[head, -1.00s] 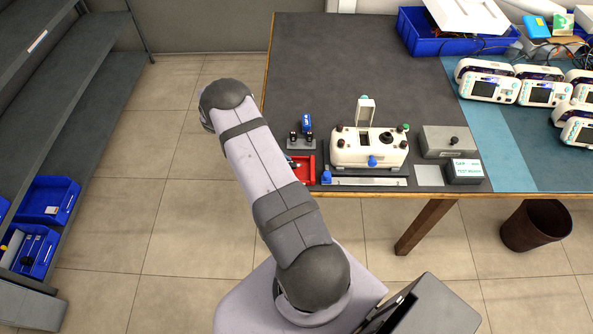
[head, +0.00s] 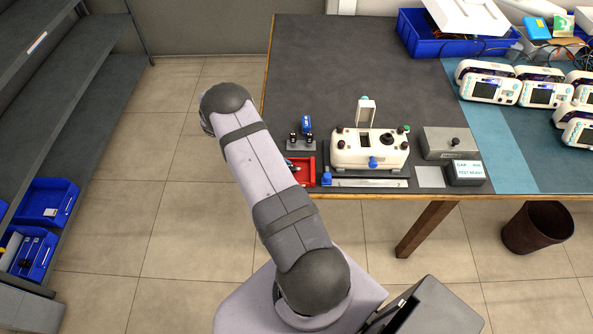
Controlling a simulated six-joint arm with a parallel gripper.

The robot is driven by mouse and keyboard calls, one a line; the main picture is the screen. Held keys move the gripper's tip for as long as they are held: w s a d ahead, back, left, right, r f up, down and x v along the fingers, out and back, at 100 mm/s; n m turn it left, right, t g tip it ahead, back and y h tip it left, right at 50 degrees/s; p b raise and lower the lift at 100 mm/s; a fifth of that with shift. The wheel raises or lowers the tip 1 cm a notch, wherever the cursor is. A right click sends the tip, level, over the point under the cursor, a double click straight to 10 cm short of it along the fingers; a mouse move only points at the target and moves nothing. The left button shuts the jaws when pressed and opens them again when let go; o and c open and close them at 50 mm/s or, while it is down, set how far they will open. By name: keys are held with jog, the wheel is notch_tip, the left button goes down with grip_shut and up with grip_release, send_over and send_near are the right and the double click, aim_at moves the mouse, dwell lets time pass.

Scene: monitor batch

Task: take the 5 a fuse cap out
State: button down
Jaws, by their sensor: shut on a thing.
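My gripper does not show; only my arm's upper links are visible, and they block part of the bench's left edge. The white unit (head: 348,156) sits upright on a dark base near the front edge of the bench. It has a raised clear-windowed flap (head: 366,113), dark round parts on top, a red knob, a green knob and a blue knob (head: 373,163) on its front. I cannot make out which part is the 5 A fuse cap. A red tray (head: 307,173) beside the unit is partly hidden by my arm, with small items in it.
A blue-handled tool (head: 306,125) stands in a grey holder left of the unit. A grey box (head: 448,142) and a labelled dark box (head: 466,172) stand at its right. Several monitors (head: 492,88) and a blue bin (head: 430,42) lie beyond. The bench behind the unit is clear.

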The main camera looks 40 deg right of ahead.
jog(key=shift+f, duration=0.45)
jog(key=c, duration=1.6)
grip_release()
jog(key=shift+b, duration=0.3)
jog(key=b+v, duration=0.2)
jog(key=v, duration=0.4)
jog(key=shift+w+a+r, duration=0.15)
jog(key=shift+w, duration=0.05)
jog(key=shift+w+a+r+b, duration=0.15)
jog(key=shift+a+r+b, duration=0.05)
jog(key=shift+r+b, duration=0.15)
